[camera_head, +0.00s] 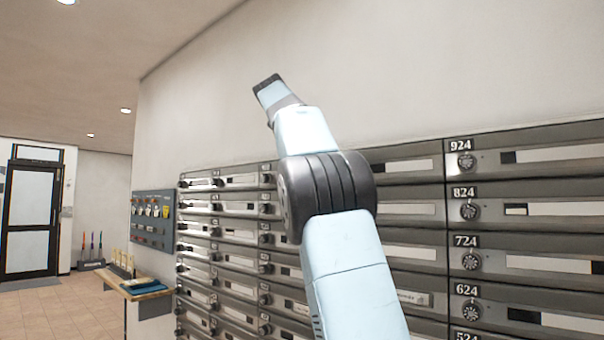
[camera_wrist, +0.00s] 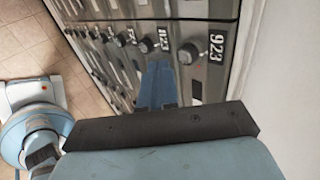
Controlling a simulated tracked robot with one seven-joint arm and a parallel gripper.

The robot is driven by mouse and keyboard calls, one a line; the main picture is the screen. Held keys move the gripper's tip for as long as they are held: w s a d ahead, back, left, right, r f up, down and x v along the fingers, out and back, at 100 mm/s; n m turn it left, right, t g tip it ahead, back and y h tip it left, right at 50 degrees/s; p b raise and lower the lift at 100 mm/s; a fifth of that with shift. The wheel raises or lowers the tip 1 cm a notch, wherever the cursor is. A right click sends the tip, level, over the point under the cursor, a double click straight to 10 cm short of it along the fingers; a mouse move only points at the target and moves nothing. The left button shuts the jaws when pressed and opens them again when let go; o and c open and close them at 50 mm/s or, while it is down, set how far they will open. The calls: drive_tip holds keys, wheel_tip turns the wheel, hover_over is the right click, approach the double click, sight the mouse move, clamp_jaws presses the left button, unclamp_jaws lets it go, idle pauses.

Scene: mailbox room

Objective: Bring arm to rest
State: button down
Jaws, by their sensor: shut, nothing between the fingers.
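My arm reaches up in front of the mailbox wall in the head view, light blue with a black ribbed joint. My gripper (camera_head: 267,82) is at its upper end, raised above the top row of mailboxes, with the plain wall behind it. In the wrist view my gripper (camera_wrist: 158,70) shows as narrow blue fingers, shut and empty, overlapping the mailbox fronts in the picture. I cannot tell the exact gap between the fingers and the mailboxes. My arm hides some mailboxes in the middle of the head view.
Grey mailboxes (camera_head: 410,209) with dial locks fill the wall. A dark-framed door (camera_head: 30,222) stands at far left. The tiled floor (camera_head: 50,312) at left looks open.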

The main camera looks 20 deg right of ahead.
drive_tip(key=s+f+n+t+y, duration=0.1)
drive_tip(key=s+f+n+y, duration=0.4)
drive_tip(key=s+f+n, duration=0.7)
drive_tip(key=s+a+f+n+y, duration=0.1)
drive_tip(key=s+a+f+n, duration=0.3)
drive_tip(key=s+f+n, duration=0.2)
drive_tip(key=s+a+f+n+y, duration=0.1)
drive_tip(key=s+a+f+n, duration=0.4)
drive_tip(key=s+f, duration=0.5)
drive_tip(key=s+a+f+n+y, duration=0.1)
drive_tip(key=s+a+f+n, duration=0.4)
drive_tip(key=f, duration=0.9)
drive_tip(key=s+n, duration=0.3)
drive_tip(key=shift+s+f+t+y, duration=0.15)
drive_tip(key=shift+s+t+y, duration=0.05)
drive_tip(key=shift+t+y, duration=0.1)
drive_tip(key=c, duration=1.8)
unclamp_jaws()
drive_tip(key=shift+c, duration=0.2)
